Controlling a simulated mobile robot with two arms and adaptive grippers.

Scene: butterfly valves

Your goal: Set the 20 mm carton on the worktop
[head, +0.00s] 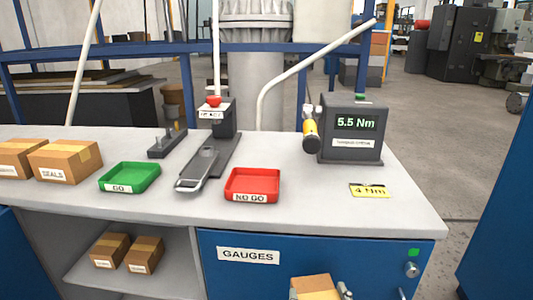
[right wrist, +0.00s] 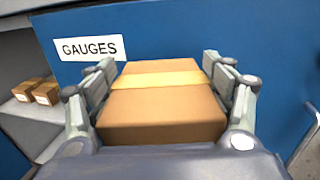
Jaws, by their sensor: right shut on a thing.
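A brown carton (right wrist: 162,108) with a yellow tape band is held between the two fingers of my right gripper (right wrist: 160,68). It also shows at the bottom edge of the head view (head: 314,284), in front of the blue cabinet and below the worktop's front edge. No size label shows on it, so I cannot read whether it is the 20 mm one. My right gripper (head: 321,293) is shut on it. The light grey worktop (head: 335,212) is in the head view. My left gripper is not in view.
On the worktop stand cartons (head: 66,160) at the left, a green GO tray (head: 130,177), a red NO GO tray (head: 253,185), a press-like tool (head: 212,150) and a torque tester (head: 352,130). Smaller cartons (head: 110,249) sit on the shelf. The front right worktop is clear around a yellow tag (head: 370,190).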

